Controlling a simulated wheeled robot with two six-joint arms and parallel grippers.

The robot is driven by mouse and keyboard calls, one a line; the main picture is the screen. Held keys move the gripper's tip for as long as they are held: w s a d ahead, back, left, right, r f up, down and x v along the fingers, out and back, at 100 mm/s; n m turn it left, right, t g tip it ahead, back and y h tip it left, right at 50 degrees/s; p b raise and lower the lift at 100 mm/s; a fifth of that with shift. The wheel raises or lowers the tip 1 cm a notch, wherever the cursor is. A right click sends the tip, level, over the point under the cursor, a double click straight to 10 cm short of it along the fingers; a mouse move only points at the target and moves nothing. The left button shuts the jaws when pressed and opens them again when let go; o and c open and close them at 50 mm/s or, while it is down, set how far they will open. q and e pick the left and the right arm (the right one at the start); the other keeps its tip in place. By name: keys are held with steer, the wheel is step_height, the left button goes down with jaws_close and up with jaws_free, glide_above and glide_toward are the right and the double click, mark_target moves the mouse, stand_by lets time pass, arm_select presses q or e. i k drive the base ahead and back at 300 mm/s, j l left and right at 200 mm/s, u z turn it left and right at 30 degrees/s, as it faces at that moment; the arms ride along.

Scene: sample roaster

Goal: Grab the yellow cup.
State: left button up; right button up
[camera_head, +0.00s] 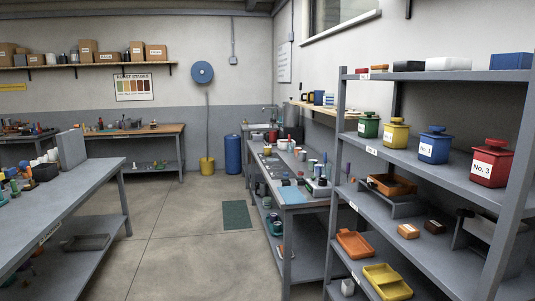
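I cannot clearly make out a yellow cup. Neither of my grippers is in view.
A metal rack (340,130) at the right holds green (368,126), blue (434,146) and red (491,163) canisters. A cluttered workbench (70,198) stands at the left. The concrete floor between the benches is open, with a dark green mat (236,215).

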mark_target(266, 149)
steer(key=i+u, duration=0.35)
steer(key=i, duration=1.65)
steer(key=i+z, duration=0.1)
steer(key=i, duration=0.45)
steer(key=i+j+z, duration=0.1)
steer(key=i, duration=0.5)
steer(key=i+j+z, duration=0.15)
steer(key=i, duration=0.4)
steer(key=j, duration=0.1)
